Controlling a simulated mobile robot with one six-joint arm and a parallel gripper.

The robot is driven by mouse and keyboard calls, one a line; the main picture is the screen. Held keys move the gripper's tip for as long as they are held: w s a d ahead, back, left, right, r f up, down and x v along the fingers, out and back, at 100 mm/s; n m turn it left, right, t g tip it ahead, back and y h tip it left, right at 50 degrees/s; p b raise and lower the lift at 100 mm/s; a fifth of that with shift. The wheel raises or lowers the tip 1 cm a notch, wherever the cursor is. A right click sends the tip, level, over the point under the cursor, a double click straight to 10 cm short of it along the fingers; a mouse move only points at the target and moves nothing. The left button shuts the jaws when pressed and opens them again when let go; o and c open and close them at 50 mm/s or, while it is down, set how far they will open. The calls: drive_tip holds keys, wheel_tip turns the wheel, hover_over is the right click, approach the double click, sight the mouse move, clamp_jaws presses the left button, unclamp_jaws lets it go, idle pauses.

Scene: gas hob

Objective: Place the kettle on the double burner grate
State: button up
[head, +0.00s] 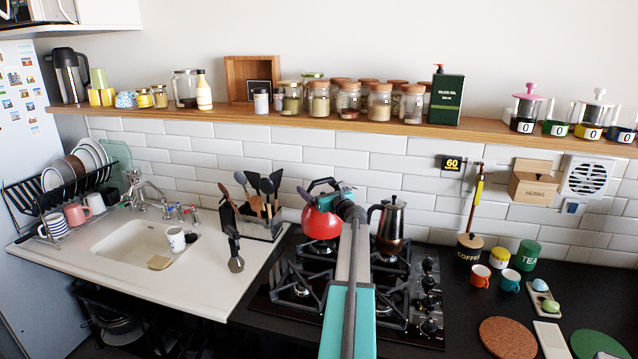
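The red kettle (320,224) with a black handle is at the back left of the gas hob, by the back-left burner. Whether it rests on the grate or hangs just above it cannot be told. My gripper (333,201) is at the kettle's upper right, by its handle; the fingers are small and partly hidden, so its grip is unclear. The black left grate (301,284) spans a front and a back burner; my arm hides part of the hob. A similar grate (392,287) is on the right.
A dark moka pot (391,226) stands at the back right of the hob, close to my arm. A utensil holder (257,226) is left of the kettle. A shelf of jars (300,120) runs above. Mugs and canisters are on the right counter.

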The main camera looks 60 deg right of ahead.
drive_tip(key=shift+f, duration=0.15)
idle(0.3)
drive_tip(key=shift+f, duration=1.8)
drive_tip(key=o, duration=1.7)
drive_tip(key=shift+f, duration=0.25)
drive_tip(key=shift+s+r, duration=0.1)
drive_tip(key=shift+s+a, duration=0.1)
